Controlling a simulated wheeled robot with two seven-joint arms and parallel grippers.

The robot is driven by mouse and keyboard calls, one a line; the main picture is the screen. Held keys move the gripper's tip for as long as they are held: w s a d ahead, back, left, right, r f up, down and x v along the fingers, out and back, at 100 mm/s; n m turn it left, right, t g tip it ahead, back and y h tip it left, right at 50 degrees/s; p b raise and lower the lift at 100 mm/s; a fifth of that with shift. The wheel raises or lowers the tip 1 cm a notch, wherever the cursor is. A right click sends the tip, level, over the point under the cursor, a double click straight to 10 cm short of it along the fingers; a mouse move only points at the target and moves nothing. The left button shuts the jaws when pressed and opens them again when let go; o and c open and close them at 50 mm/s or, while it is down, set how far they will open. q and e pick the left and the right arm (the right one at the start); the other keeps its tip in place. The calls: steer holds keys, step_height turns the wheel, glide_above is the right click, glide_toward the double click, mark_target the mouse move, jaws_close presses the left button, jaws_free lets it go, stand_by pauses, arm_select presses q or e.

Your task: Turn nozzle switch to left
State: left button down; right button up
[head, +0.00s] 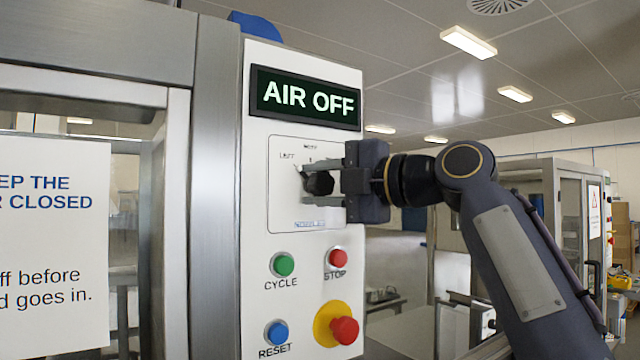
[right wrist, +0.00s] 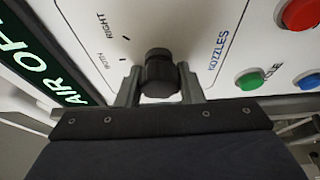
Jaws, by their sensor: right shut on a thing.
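The nozzle switch (head: 318,183) is a black rotary knob on the white control panel, below the green-lit "AIR OFF" display (head: 305,98). A "LEFT" label and a tick mark show above it. My right gripper (head: 322,186) reaches the knob from the right, its fingers on either side of it. In the right wrist view the knob (right wrist: 159,72) sits between the two fingers, with labels "BOTH" and "RIGHT" beside it and "NOZZLES" on its other side. Which mark the knob points at is hard to tell. My left gripper is out of view.
Below the switch are a green CYCLE button (head: 283,264), a red STOP button (head: 338,260), a blue RESET button (head: 276,333) and a red emergency button (head: 344,330) on yellow. A glazed metal frame with a paper sign (head: 52,235) stands at left. Open room lies to the right.

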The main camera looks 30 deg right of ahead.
steer(key=o, duration=1)
steer(key=shift+s, duration=0.1)
steer(key=b+v, duration=0.2)
steer(key=v, duration=0.5)
steer(key=shift+s+d, duration=0.2)
steer(key=shift+s, duration=0.1)
steer(key=shift+f, duration=0.1)
